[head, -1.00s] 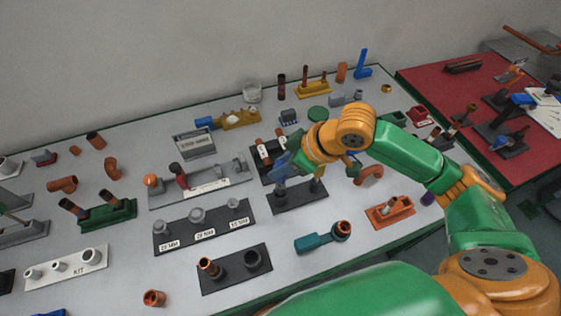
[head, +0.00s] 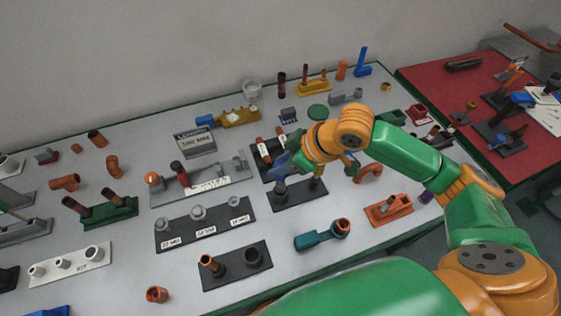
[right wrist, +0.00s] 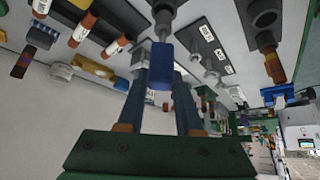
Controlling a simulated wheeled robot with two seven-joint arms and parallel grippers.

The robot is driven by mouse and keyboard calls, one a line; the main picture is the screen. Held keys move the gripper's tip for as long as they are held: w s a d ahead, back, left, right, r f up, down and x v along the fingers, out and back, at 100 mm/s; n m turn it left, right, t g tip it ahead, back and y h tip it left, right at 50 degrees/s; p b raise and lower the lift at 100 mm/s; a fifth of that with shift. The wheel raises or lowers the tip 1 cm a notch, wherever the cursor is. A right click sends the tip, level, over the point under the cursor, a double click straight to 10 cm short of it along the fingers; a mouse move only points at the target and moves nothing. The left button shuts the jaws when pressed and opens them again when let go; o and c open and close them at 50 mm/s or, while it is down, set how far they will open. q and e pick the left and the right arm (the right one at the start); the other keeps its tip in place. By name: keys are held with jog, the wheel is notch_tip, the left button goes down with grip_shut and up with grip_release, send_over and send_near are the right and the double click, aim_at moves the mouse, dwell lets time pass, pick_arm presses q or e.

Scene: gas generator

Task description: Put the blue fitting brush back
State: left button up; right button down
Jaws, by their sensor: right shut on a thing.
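My right gripper (head: 281,172) is over the left end of a small black stand (head: 300,197), which has two dark posts. In the right wrist view my right gripper (right wrist: 160,78) is shut on the blue fitting brush (right wrist: 159,92). Its blue end shows between the two dark fingers. A grey cylindrical part lies in line beyond the blue end; I cannot tell whether it belongs to the brush or to the stand. In the head view the brush is mostly hidden by the gripper. My left gripper is not in view.
A black block with labelled orange-brown tubes (head: 266,150) stands just behind the gripper. A grey-fitting rack (head: 205,224) is to the left. A teal tool (head: 318,237) and an orange holder (head: 388,210) lie in front and right. Bare table shows around the stand.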

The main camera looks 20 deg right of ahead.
jog(key=shift+f, duration=0.2)
jog(key=shift+f+b, duration=1.5)
jog(key=shift+f, duration=1)
jog(key=c, duration=0.5)
grip_release()
